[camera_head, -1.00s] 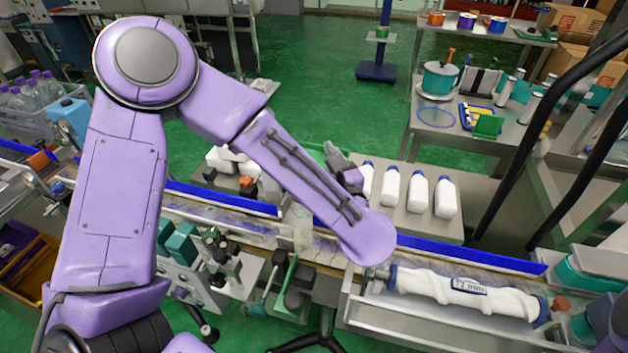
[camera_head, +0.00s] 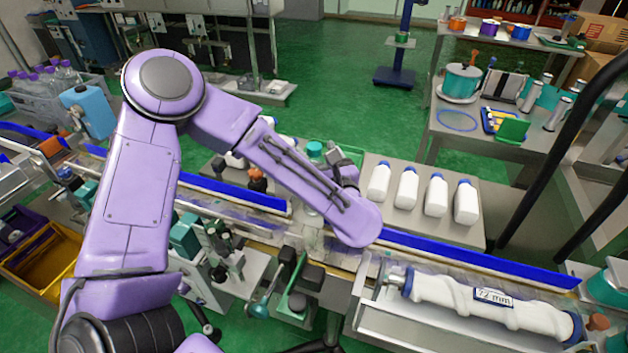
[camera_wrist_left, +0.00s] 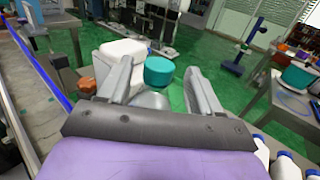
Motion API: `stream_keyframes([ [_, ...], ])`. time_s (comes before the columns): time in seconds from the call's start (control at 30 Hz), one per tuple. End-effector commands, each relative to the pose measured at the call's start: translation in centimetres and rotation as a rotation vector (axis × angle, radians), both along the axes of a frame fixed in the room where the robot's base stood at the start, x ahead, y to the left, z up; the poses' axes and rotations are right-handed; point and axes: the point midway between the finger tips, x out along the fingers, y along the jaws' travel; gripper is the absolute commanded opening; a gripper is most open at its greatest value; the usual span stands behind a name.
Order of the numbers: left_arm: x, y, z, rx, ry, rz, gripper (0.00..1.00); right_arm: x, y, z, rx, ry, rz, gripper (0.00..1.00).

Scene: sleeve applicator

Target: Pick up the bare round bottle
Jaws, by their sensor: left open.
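A round bottle with a teal cap (camera_head: 314,149) and no visible label stands behind the conveyor, partly hidden by my left arm in the head view. In the left wrist view its teal cap (camera_wrist_left: 159,69) and a bit of greyish, see-through body show between the two fingers. My left gripper (camera_head: 338,157) is open beside this bottle in the head view. In the left wrist view its fingers reach out on either side of the bottle; I cannot tell whether they touch it. My right gripper is not in view.
Several white bottles with blue caps (camera_head: 407,187) stand right of my gripper. A white container (camera_wrist_left: 122,52) and an orange cap (camera_wrist_left: 87,86) are close to the left finger. A conveyor with a blue rail (camera_head: 480,260) and a "72 mm" sleeve roll (camera_head: 450,291) lie in front.

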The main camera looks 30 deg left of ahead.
Motion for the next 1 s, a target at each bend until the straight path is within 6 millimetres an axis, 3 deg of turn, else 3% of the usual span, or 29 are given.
stream_keyframes([
  [0.03,0.4,1.0,1.0,-0.003,0.004,0.007,0.64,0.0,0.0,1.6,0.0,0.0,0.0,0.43],
  [0.1,1.1,2.0,1.0,-0.003,0.004,0.006,0.64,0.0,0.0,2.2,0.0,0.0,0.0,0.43],
  [0.23,2.0,3.1,0.6,-0.003,0.001,0.003,0.64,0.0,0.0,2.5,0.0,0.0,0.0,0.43],
  [0.43,2.1,3.2,0.4,-0.001,0.001,0.001,0.64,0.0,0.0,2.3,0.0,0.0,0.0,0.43],
  [0.47,2.1,3.2,0.4,-0.001,0.001,0.001,0.61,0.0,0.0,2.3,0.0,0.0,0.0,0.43],
  [0.6,2.1,3.2,0.4,-0.001,0.001,0.001,0.15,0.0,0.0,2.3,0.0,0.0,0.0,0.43],
  [0.67,2.1,3.2,0.4,-0.001,0.001,0.001,0.0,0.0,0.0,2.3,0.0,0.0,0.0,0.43],
  [1.0,2.1,3.2,0.4,-0.001,0.001,0.001,0.0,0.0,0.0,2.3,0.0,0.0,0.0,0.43],
])
